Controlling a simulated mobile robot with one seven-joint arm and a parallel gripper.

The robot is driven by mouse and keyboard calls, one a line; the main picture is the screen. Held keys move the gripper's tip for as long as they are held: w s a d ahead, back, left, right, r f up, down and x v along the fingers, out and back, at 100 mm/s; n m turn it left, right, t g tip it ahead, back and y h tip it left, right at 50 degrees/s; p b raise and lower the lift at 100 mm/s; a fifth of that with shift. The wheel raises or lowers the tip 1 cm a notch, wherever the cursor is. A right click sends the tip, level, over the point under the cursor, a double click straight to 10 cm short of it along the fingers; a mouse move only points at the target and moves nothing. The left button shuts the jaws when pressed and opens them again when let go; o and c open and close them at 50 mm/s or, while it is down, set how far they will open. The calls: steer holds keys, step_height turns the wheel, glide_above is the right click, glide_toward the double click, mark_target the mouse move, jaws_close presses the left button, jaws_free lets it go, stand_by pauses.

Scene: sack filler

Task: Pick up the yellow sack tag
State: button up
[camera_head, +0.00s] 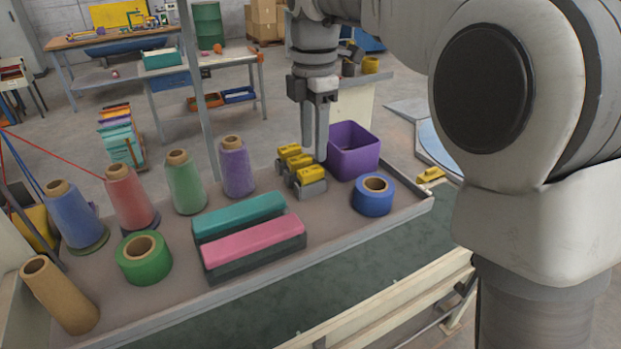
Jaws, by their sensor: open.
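Several small yellow pieces (310,173) sit on grey blocks in a short row on the tray, left of the purple bin. I cannot tell for sure whether one of them is the yellow sack tag. Another small yellow item (430,175) lies beyond the tray's right end. My gripper (315,155) is open and points down, with nothing seen between its fingers. Its fingertips are close to the yellow pieces and the purple bin's left side; whether they touch anything cannot be told.
The tray (330,228) also holds a purple bin (353,152), a blue tape roll (373,196), teal and pink bars (250,245), a green roll (143,258), a cardboard tube (60,295) and several thread cones (185,185). Bare tray shows at the front right.

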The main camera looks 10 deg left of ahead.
steer(key=f, duration=0.5)
steer(key=shift+s+a+f, duration=0.1)
steer(key=shift+a+f, duration=0.05)
steer(key=shift+a, duration=0.05)
jaws_close()
